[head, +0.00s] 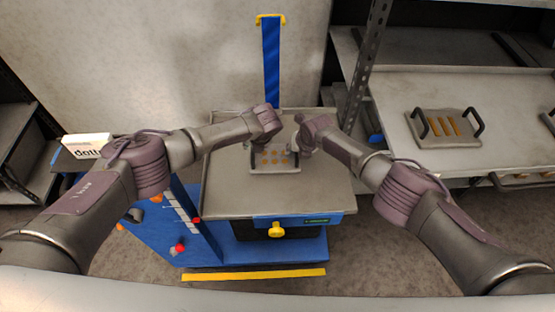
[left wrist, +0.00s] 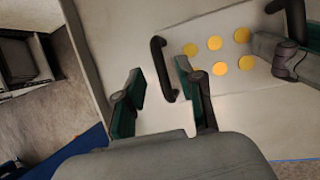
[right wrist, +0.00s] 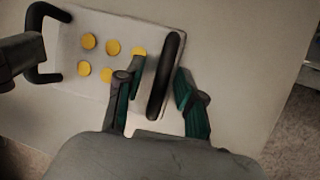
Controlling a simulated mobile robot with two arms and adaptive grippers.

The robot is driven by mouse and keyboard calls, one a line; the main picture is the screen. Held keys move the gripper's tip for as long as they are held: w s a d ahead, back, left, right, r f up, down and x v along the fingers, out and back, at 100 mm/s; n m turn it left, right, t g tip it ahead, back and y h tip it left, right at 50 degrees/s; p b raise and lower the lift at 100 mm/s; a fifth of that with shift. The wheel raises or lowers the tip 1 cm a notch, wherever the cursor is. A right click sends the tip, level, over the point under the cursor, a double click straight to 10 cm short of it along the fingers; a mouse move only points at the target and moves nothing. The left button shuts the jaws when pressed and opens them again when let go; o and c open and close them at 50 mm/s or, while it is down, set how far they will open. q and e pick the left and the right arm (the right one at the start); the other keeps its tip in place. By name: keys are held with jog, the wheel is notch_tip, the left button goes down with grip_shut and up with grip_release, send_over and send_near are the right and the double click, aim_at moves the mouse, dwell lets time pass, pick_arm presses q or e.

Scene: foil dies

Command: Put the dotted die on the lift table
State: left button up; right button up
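The dotted die (head: 272,168), a pale plate with yellow dots and two black handles, lies on the grey top of the blue lift table (head: 230,195). The die also shows in the left wrist view (left wrist: 226,50) and the right wrist view (right wrist: 75,52). My left gripper (left wrist: 160,70) is open, its fingers on either side of one black handle (left wrist: 161,66). My right gripper (right wrist: 160,68) is open, its fingers on either side of the other handle (right wrist: 166,75). Gaps show between fingers and handles. In the head view the arms partly hide the die's handles.
A die with orange bars (head: 444,140) and black handles lies on the shelf (head: 395,90) at right. A white lettered sign (head: 88,146) stands at left. A blue post (head: 271,60) rises behind the lift table. The front of the table top is clear.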

jog(key=shift+r, duration=0.1)
pick_arm(q)
jog(key=v, duration=0.7)
jog(key=shift+r, duration=0.2)
pick_arm(e)
jog(key=v, duration=1.2)
